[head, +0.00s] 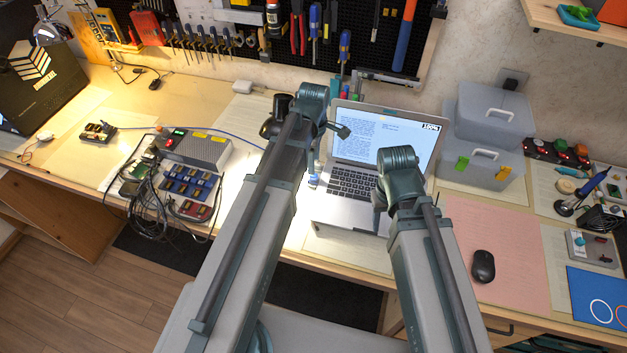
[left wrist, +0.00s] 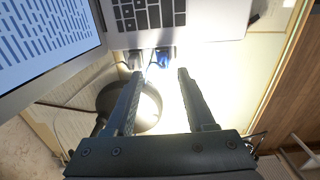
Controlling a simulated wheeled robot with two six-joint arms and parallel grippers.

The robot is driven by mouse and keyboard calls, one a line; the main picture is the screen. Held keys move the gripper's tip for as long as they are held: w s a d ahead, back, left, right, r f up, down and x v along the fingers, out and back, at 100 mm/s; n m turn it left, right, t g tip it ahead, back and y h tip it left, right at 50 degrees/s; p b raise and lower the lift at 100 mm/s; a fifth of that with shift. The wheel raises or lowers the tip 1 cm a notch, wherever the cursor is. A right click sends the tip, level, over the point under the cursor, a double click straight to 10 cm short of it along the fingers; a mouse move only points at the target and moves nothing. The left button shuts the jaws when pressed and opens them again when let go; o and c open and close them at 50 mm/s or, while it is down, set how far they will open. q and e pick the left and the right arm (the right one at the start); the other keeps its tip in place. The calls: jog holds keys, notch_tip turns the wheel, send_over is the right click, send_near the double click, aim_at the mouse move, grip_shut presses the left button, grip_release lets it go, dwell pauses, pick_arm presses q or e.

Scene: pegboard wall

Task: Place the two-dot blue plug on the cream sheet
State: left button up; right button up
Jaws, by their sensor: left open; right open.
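A blue plug (left wrist: 163,57) lies by the laptop's side edge in the left wrist view. Its dots are too small to read. A dark plug (left wrist: 134,60) lies beside it. My left gripper (left wrist: 161,72) is open and empty, its fingertips a little short of the blue plug. In the head view my left arm hides most of that gripper. In the head view, a blue piece (head: 314,180) shows at the laptop's left edge. My right gripper (head: 378,208) is mostly hidden by its own arm in front of the laptop. I cannot tell which pale sheet is the cream one.
The open laptop (head: 353,184) stands beyond my arms. A grey box with cables (head: 195,149) is at left. Grey storage bins (head: 483,155), a pink sheet (head: 497,238) and a black mouse (head: 483,266) are at right. A dark round object (left wrist: 148,108) lies below the left fingers.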

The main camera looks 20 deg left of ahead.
aim_at(314, 178)
pick_arm(q)
jog(key=f+b, duration=0.5)
jog(key=shift+s+f, duration=0.1)
jog(key=shift+s, duration=0.1)
pick_arm(e)
notch_tip(314, 178, down, 5)
jog(key=shift+f, duration=0.1)
pick_arm(q)
jog(key=shift+c, duration=0.2)
grip_shut()
